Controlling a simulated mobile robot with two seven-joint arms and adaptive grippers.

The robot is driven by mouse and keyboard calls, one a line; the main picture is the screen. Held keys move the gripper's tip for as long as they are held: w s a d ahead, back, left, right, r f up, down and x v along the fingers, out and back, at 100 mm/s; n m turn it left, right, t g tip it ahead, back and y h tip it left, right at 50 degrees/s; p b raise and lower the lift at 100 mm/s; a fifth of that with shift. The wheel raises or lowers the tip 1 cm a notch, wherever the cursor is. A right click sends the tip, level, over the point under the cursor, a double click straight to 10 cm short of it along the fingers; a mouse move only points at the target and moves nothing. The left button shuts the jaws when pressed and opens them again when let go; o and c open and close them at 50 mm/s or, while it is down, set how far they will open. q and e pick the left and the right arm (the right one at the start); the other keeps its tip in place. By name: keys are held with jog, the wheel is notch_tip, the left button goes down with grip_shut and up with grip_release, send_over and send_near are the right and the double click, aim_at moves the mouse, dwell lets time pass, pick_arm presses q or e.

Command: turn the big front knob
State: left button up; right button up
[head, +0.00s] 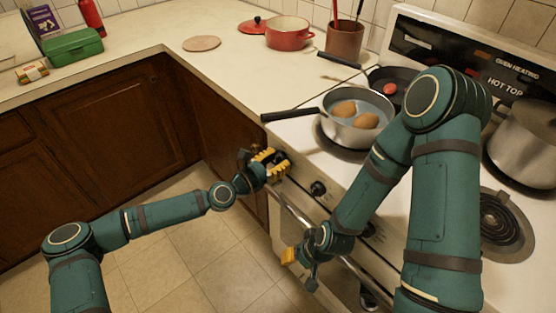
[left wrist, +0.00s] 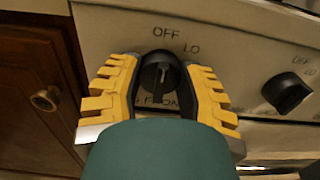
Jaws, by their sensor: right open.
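The big front knob (left wrist: 160,75) is a black dial on the stove's front panel, with OFF and LO printed above it and partly covered lettering below. Its ridge stands roughly upright. My left gripper (left wrist: 160,88) has its yellow-padded fingers spread on either side of the knob; I cannot tell whether they press on it. In the head view the left gripper (head: 271,165) is at the panel's left end and hides this knob. My right gripper (head: 300,268) is open and empty, low in front of the oven door.
Another black knob (left wrist: 288,93) sits to the right on the panel; it also shows in the head view (head: 318,188). A saucepan (head: 356,119) with two brown items stands on the stove, its handle reaching left. A wooden cabinet door (left wrist: 35,85) adjoins the panel. The floor is clear.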

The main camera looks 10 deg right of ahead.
pick_arm(q)
jog(key=shift+m, duration=2.2)
jog(key=o, duration=1.2)
jog(key=shift+o, duration=0.2)
jog(key=shift+a, duration=0.1)
jog(key=v, duration=1.1)
jog(key=shift+s+a, duration=0.25)
jog(key=shift+a, duration=0.05)
